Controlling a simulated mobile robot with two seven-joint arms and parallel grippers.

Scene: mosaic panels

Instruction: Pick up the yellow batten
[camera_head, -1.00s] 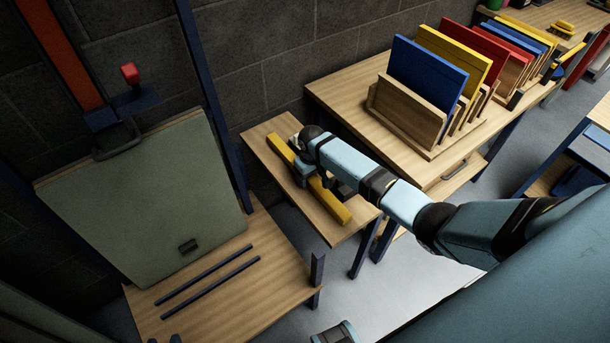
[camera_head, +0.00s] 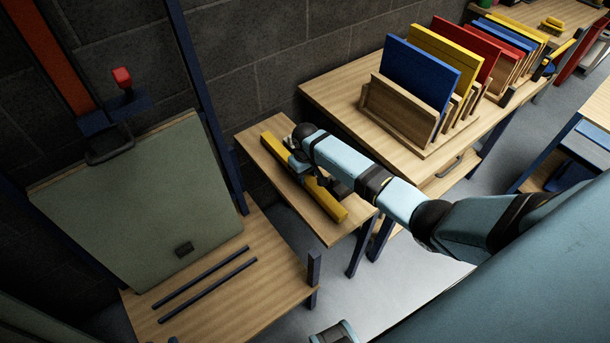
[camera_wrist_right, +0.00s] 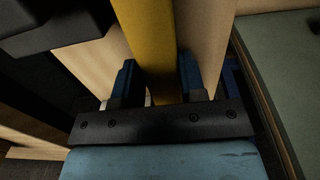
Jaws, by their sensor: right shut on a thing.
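The yellow batten (camera_head: 327,201) lies lengthwise along the small wooden side table (camera_head: 332,232); its far end shows beyond my gripper. My right gripper (camera_head: 301,168) is over the batten's middle and hides part of it. In the right wrist view the dark blue fingers (camera_wrist_right: 158,82) stand on either side of the yellow batten (camera_wrist_right: 153,40), shut on it. I cannot tell whether the batten is touching the tabletop or slightly above it.
A wooden rack (camera_head: 398,108) of blue, yellow and red panels stands on the bench to the right. At left, a grey-green board (camera_head: 135,205) leans above a wooden ledge with two dark strips (camera_head: 205,283). A block wall is behind.

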